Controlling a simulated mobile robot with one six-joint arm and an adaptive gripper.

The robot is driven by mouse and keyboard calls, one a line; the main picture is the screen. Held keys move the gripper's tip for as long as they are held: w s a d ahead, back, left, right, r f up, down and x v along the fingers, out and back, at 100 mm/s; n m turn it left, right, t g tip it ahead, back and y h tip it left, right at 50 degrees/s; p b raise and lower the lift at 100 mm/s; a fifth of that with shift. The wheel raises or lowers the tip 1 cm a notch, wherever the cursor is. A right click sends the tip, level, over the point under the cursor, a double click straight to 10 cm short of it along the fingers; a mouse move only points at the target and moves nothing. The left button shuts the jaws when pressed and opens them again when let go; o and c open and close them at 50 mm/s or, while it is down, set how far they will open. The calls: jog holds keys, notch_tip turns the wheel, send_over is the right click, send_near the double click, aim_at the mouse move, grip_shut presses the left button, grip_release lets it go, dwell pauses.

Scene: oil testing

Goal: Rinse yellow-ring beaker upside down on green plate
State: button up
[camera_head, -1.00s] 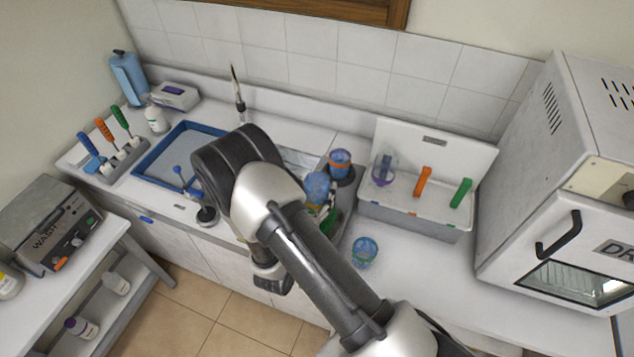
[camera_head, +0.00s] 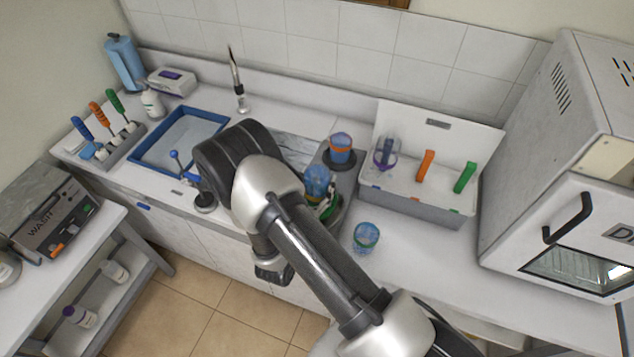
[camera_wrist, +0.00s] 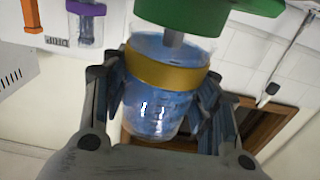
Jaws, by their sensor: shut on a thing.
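The yellow-ring beaker (camera_wrist: 165,75), clear with a blue tint, is held between the fingers of my gripper (camera_wrist: 168,88), which is shut on it. The wrist picture is inverted; the beaker is upside down, with its mouth towards the green plate (camera_wrist: 230,12). A grey stem (camera_wrist: 173,38) of the plate reaches to the beaker's mouth; I cannot tell whether the rim touches the plate. In the head view, the beaker (camera_head: 317,182) is over the green plate (camera_head: 332,208) right of the sink, partly hidden by my arm.
An orange-ring beaker (camera_head: 340,150) stands just behind, and another blue beaker (camera_head: 366,237) stands on the counter in front. A grey bin (camera_head: 415,205) with coloured clips is to the right, beside a dryer (camera_head: 560,160).

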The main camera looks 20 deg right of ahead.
jog(key=o, duration=0.5)
jog(key=c, duration=0.5)
jog(key=shift+o, duration=0.2)
